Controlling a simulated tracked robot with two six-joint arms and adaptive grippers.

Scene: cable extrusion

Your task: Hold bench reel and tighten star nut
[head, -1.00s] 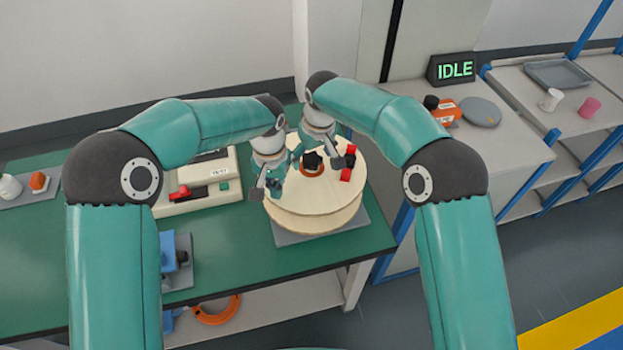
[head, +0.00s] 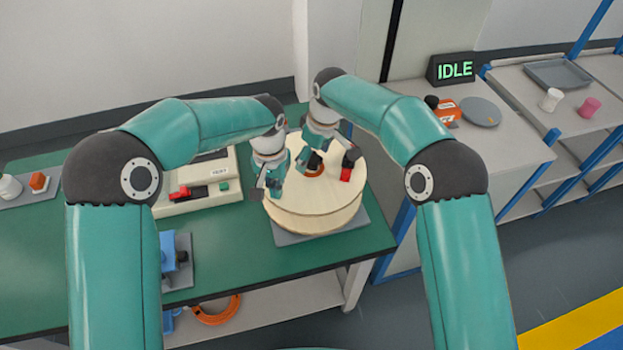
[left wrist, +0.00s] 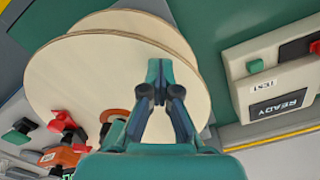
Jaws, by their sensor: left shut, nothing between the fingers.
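The bench reel (head: 318,222) is a pale wooden drum standing on a grey plate, with an orange ring (head: 313,171) at its centre. A black piece stands in that ring; a red piece (head: 345,175) is to its right. I cannot tell which belongs to the star nut. My left gripper (head: 266,191) is shut and empty at the reel's left edge. In the left wrist view its closed fingertips (left wrist: 160,92) overlap the pale reel face (left wrist: 85,65); contact cannot be told. My right gripper (head: 328,160) is open above the reel centre, its fingers apart around the black piece.
A cream tester box (head: 205,175) with red and green controls stands left of the reel. A blue clamp (head: 170,255) is at the bench's front. An IDLE sign (head: 452,68) and orange tool (head: 446,111) stand on the right cabinet. Green bench (head: 255,265) is bare in front.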

